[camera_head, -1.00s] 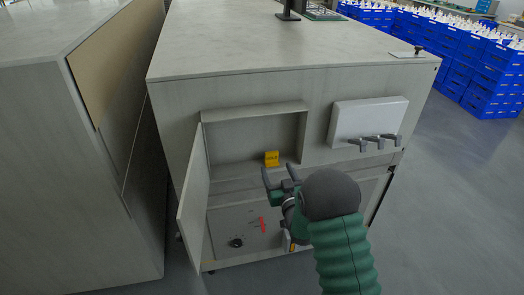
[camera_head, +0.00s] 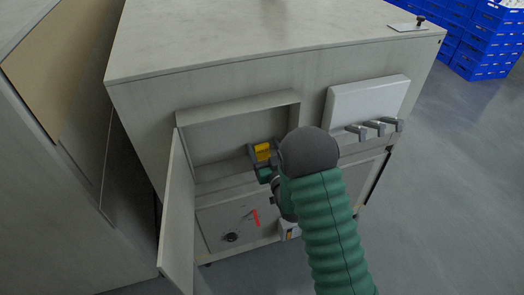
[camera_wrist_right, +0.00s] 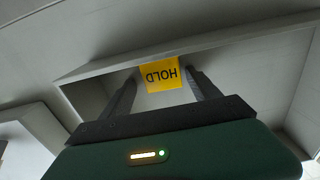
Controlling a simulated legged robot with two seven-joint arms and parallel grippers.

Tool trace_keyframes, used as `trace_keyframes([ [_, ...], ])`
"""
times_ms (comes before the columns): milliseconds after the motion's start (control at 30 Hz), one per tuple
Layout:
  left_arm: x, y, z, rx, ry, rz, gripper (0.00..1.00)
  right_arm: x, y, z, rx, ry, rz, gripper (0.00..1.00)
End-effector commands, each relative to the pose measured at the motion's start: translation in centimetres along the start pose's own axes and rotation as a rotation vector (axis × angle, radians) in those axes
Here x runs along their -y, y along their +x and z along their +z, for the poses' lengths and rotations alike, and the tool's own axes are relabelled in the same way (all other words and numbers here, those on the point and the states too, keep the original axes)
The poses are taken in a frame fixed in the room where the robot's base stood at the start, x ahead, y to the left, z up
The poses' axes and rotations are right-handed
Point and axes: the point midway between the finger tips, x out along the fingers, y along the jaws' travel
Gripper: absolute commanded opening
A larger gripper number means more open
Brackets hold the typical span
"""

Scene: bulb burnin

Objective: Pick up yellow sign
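The yellow sign (camera_head: 263,152) stands in the open recess in the front of the grey cabinet. In the right wrist view the sign (camera_wrist_right: 161,74) reads "HOLD" upside down and lies between the tips of my two fingers. My right gripper (camera_head: 263,155) reaches into the recess with its fingers apart, one on each side of the sign. A small gap seems to show beside the sign, and I cannot tell whether either finger touches it. My left gripper is in neither view.
The recess door (camera_head: 176,215) hangs open on the left. A white box (camera_head: 366,108) and several grey hooks (camera_head: 378,128) stick out at the right. A lower panel (camera_head: 213,222) has a black knob and a red mark. Blue crates (camera_head: 480,45) stand far right.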

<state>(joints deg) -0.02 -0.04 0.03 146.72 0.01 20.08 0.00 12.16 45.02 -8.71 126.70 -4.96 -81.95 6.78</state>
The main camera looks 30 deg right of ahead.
Motion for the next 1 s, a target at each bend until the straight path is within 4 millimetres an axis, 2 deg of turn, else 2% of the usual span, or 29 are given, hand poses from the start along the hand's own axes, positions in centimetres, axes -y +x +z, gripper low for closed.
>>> trace_keyframes([
  [67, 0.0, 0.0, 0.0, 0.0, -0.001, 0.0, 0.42, 0.3, 0.0, 0.0, 0.0, -0.001, -0.004, 0.62],
  [500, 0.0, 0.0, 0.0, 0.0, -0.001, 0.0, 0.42, 0.0, 0.0, 0.0, 0.0, 0.002, -0.003, 0.05],
  [767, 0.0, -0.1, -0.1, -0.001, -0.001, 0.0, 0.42, 0.0, 0.0, -0.1, 0.002, 0.001, -0.002, 0.05],
  [1000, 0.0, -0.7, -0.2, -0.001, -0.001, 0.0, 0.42, 0.1, 0.0, -2.6, -0.003, 0.002, -0.003, 0.05],
])
